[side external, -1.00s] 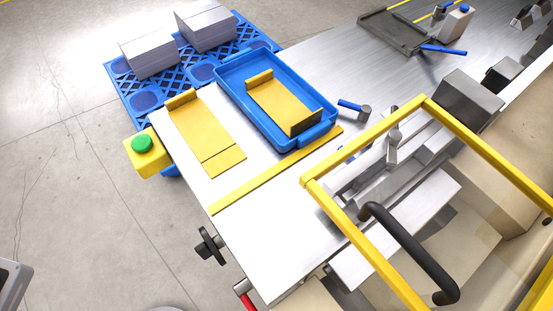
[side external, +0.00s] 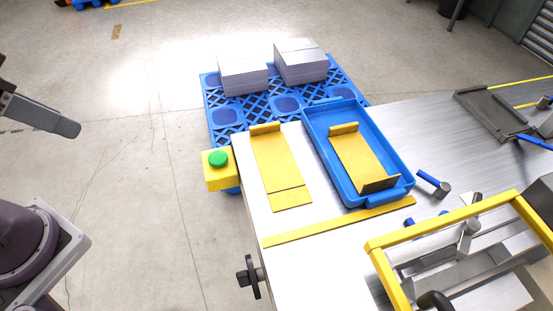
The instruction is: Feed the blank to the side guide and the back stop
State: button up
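A flat yellow plate (side external: 277,165) lies on the white-grey table, with a raised block (side external: 265,129) at its far end and a seam across its near part. A second yellow plate (side external: 356,155) lies in a blue tray (side external: 316,152), with a raised yellow block (side external: 344,129) at its far end and a dark upright plate (side external: 380,185) at its near end. A long yellow strip (side external: 338,222) runs along the table in front of both. I cannot tell which of these is the blank, the side guide or the back stop. My gripper cannot be made out.
A blue pallet (side external: 222,116) with grey sheet stacks (side external: 243,76) stands behind. A yellow box with a green button (side external: 218,158) is at the table's left edge, and a black knob (side external: 249,277) below. A yellow guard frame (side external: 440,226) stands at right.

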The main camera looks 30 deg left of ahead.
jog(key=shift+o, duration=0.5)
jog(key=w+d+r+m+g, duration=0.1)
jog(key=w+r+m, duration=0.1)
jog(key=w, duration=0.4)
jog(key=w+d+r+m+g, duration=0.1)
jog(key=w+d, duration=0.1)
jog(key=w, duration=0.4)
jog(key=m+g, duration=0.4)
jog(key=m, duration=0.2)
send_over(262, 125)
jog(key=f, duration=1.6)
jog(key=shift+w+f, duration=0.15)
jog(key=shift+w, duration=0.15)
jog(key=f, duration=0.7)
jog(key=shift+s+f, duration=0.3)
grip_shut()
